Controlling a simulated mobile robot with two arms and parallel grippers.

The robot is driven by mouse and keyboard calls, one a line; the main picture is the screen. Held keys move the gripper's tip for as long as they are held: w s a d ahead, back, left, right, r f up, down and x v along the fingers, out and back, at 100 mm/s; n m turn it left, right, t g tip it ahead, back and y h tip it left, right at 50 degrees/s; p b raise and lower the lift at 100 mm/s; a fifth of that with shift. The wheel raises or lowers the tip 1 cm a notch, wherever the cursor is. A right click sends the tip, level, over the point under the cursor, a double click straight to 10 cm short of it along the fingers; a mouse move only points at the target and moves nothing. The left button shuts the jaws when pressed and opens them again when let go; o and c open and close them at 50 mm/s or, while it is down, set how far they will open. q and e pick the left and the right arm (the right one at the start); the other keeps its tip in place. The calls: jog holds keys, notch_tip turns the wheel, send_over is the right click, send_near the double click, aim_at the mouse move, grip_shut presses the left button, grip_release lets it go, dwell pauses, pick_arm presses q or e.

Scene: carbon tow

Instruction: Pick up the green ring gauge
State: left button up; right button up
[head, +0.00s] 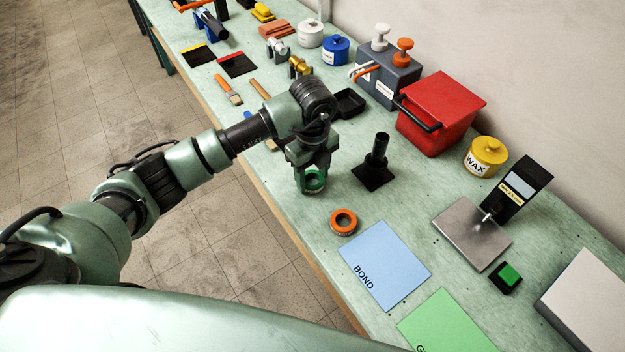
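The green ring gauge (315,182) is at the front edge of the bench, directly under my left gripper (312,176). The gripper points down, and its fingers are at the ring and cover part of it. I cannot tell whether the fingers are closed on the ring or only around it, nor whether it touches the bench. An orange ring (343,222) of similar shape lies flat on the bench, just nearer and to the right. My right gripper is not in view.
A black post on a square base (375,163) stands right of the gripper. A blue BOND sheet (382,262) and a green sheet (445,325) lie nearer. A red box (440,108), a yellow WAX pot (484,157) and a metal plate (470,235) are farther right. The bench's front edge is close.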

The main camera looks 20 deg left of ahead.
pick_arm(q)
jog(key=shift+c, duration=0.8)
jog(key=shift+r, duration=0.15)
